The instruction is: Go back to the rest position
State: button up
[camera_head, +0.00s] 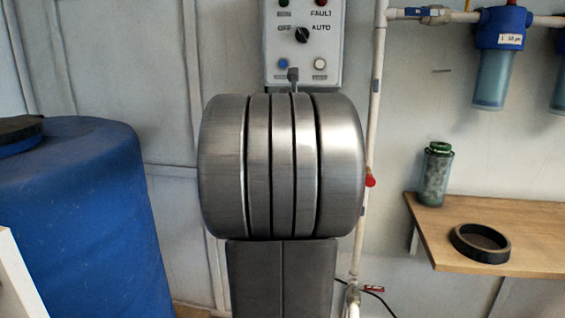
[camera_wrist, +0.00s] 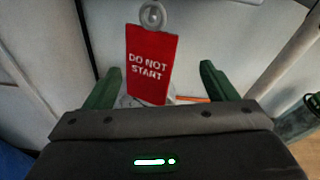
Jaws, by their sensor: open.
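My gripper (camera_wrist: 161,70) shows in the wrist view with its two green fingers spread wide. A red tag (camera_wrist: 152,62) reading "DO NOT START" shows between the fingers, with clear gaps on both sides. A grey ring (camera_wrist: 152,14) is at the tag's top. The tag's lower end is close to the gripper body, and I cannot tell its exact depth from the fingers. My gripper and the tag cannot be made out in the head view.
A control box (camera_head: 304,42) with a selector knob is on the wall. A blue barrel (camera_head: 85,215) stands left. At right, a wooden shelf (camera_head: 540,225) bears a green-capped jar (camera_head: 435,178) and a black ring (camera_head: 480,244). Blue filter housings (camera_head: 494,60) and a white pipe (camera_head: 376,110) are on the wall.

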jog(key=p+v, duration=0.2)
jog(key=v, duration=1.1)
jog(key=b+x, duration=0.2)
jog(key=x, duration=1.3)
jog(key=s+a+r+p, duration=0.2)
jog(key=s+r, duration=0.3)
jog(key=s, duration=0.5)
jog(key=shift+a, duration=0.25)
jog(key=shift+s+d, duration=0.1)
